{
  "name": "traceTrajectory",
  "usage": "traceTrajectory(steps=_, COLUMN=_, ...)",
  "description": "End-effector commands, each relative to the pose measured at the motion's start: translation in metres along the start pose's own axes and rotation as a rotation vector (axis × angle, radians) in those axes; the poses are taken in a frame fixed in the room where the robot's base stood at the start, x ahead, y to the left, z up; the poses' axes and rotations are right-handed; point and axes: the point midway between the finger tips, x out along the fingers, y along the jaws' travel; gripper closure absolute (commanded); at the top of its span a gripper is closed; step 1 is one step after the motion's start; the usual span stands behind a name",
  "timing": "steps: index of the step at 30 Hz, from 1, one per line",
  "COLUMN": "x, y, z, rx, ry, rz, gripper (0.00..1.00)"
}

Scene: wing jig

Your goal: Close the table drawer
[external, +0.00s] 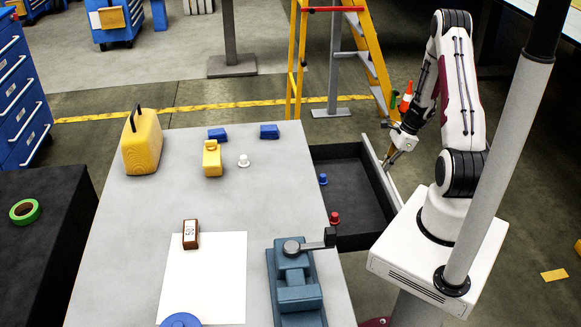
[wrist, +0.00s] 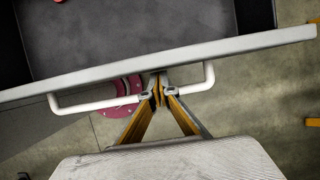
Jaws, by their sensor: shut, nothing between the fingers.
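The table drawer (external: 345,188) is pulled out from the right side of the grey table (external: 130,215). Its inside is dark and holds a blue knob-like piece (external: 323,179) and a red one (external: 335,218). The light drawer front (wrist: 240,45) spans the wrist view, with a white bar handle (wrist: 95,105) on its outer side. My gripper (wrist: 158,90) is shut and empty, its fingertips at the middle of the handle, close to the drawer front. I cannot tell if they touch. In the external view my gripper (external: 391,160) is at the drawer front's outer side.
A blue-grey vise (external: 295,285) stands at the table's front right, its handle reaching near the drawer. A yellow can (external: 142,145), a yellow bottle (external: 212,160) and a brown-and-white block (external: 191,235) are on the table. A yellow ladder (external: 372,60) stands behind the drawer.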

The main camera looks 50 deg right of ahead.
Motion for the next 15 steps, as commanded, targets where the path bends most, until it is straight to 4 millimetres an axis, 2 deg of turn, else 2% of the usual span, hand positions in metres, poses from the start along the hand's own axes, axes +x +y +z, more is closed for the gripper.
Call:
traceTrajectory(steps=8, x=0.002, y=0.000, z=0.004, rx=-0.002, ry=0.000, rz=0.001, gripper=1.00)
traceTrajectory(steps=15, x=0.009, y=0.000, z=0.024, rx=-0.003, ry=-0.001, rz=0.001, gripper=1.00)
